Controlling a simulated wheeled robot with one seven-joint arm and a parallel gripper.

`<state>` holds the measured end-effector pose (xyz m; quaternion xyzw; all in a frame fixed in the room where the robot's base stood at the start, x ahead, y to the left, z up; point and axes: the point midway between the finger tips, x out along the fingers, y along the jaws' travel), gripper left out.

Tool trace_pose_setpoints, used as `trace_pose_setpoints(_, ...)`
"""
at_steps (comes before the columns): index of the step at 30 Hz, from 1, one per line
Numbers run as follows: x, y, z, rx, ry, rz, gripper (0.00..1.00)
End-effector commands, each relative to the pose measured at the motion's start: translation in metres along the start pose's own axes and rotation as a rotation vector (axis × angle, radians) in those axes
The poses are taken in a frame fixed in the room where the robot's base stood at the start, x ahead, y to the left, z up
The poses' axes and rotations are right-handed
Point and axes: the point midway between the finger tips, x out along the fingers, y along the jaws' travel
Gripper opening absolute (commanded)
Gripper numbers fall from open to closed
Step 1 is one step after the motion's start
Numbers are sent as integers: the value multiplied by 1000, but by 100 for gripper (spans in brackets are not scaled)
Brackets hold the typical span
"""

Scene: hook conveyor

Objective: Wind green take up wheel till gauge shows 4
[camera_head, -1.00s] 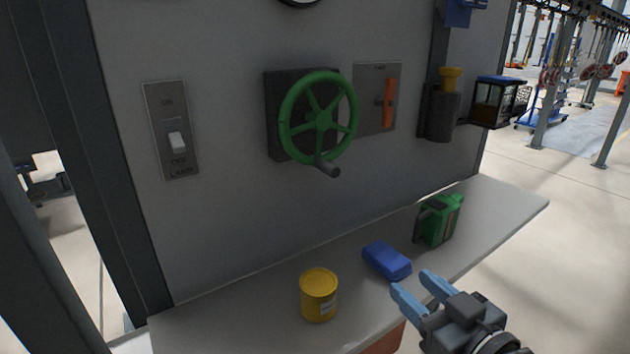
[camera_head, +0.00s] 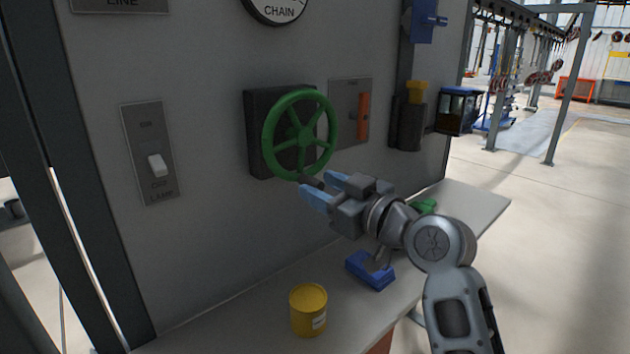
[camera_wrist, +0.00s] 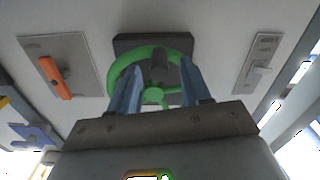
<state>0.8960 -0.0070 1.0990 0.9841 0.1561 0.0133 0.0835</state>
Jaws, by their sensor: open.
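The green take up wheel (camera_head: 301,134) is mounted on a dark block on the grey panel, with a dark crank handle (camera_head: 312,181) sticking out at its lower rim. A gauge (camera_head: 277,8) marked CHAIN is cut off at the top; its reading cannot be made out. My gripper (camera_head: 323,188), with blue fingers, is open close to the handle. In the wrist view the wheel (camera_wrist: 153,97) shows beyond my fingers, and the handle (camera_wrist: 159,66) appears between them in line of sight. I cannot tell whether the fingers touch it.
A lamp switch (camera_head: 157,165) is left of the wheel, an orange lever (camera_head: 364,116) right of it. The shelf below (camera_head: 240,312) holds a yellow can (camera_head: 309,309), a blue block (camera_head: 364,272) and a green object (camera_head: 426,205) partly hidden by my arm.

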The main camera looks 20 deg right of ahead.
Motion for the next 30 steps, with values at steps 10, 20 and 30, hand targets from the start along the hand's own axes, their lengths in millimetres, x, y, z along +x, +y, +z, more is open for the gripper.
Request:
trace_pose_setpoints(10,24,0,0,-1,-1,1,48)
trace_pose_setpoints(20,24,0,1,-1,-1,1,34)
trace_pose_setpoints(30,24,0,0,-1,-1,1,2)
